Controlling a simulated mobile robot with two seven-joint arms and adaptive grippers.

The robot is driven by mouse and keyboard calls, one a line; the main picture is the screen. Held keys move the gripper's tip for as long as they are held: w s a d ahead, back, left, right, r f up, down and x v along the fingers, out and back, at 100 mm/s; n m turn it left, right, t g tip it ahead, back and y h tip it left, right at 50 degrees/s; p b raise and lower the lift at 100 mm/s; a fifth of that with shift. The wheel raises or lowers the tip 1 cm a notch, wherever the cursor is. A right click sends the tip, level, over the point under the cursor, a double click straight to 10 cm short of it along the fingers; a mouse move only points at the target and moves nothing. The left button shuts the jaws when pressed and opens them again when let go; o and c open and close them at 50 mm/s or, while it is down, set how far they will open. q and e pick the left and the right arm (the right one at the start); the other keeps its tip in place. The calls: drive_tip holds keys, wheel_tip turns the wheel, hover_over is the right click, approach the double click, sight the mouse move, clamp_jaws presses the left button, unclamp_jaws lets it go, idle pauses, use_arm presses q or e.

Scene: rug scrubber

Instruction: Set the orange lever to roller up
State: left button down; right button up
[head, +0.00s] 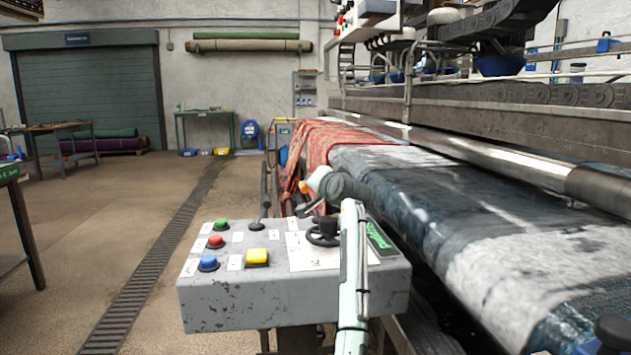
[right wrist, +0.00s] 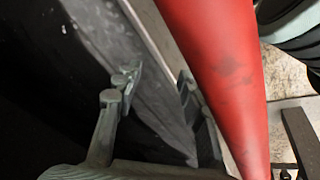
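In the right wrist view a large tapered red-orange bar, which looks like the lever (right wrist: 222,75) close up, runs down the right side. My right gripper (right wrist: 157,95) has its fingers apart. The bar passes beside the right finger, not clearly between the two; I cannot tell whether they touch. The lever's position label cannot be read. My left gripper is not in view.
The control box (head: 250,300) carries a green button (head: 221,224), red button (head: 215,241), blue button (head: 208,262), yellow button (head: 257,256), a black lever (head: 262,210) and the handwheel (head: 323,235). Wet rugs (head: 420,190) lie on the machine at right.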

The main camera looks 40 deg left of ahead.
idle(0.5)
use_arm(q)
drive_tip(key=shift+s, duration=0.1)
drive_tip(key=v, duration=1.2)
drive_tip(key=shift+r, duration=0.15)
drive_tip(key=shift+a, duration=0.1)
